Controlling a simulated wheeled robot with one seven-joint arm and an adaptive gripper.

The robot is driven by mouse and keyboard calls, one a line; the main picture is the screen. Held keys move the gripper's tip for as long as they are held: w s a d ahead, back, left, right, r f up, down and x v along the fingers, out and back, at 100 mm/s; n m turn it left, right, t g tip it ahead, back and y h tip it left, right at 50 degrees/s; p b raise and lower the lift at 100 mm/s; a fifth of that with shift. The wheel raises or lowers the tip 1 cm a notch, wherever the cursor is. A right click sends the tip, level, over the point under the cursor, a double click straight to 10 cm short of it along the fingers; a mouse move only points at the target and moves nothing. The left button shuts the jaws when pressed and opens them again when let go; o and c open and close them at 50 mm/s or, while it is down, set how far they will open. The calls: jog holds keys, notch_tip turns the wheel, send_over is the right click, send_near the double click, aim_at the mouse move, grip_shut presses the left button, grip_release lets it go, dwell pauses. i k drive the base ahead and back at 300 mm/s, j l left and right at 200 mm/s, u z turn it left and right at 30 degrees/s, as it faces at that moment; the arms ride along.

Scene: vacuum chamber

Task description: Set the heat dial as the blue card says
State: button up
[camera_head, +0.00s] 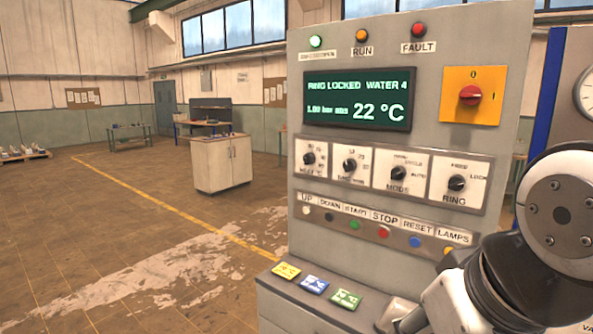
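The heat dial (308,158) is a black knob on a white plate, leftmost in the row of dials on the grey control panel (300,235). Its pointer setting is too small to read surely. The blue card (314,284) lies on the panel's sloping lower ledge, between a yellow card (286,271) and a green card (346,299). Its print is too small to read. The display (358,99) reads "RING LOCKED WATER 4" and 22 °C. My gripper (400,316) shows only in part at the bottom right, below and right of the dial; its fingers cannot be made out.
Beside the heat dial are a second dial (350,165), the mode dial (397,173) and the ring dial (456,183). A row of buttons (383,232) sits below. A red switch (471,96) is at upper right. My arm covers the lower right. The floor left is open.

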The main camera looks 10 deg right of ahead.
aim_at(309, 158)
jog(key=i+j+u, duration=0.5)
jog(key=i+u, duration=0.25)
jog(key=i, duration=0.15)
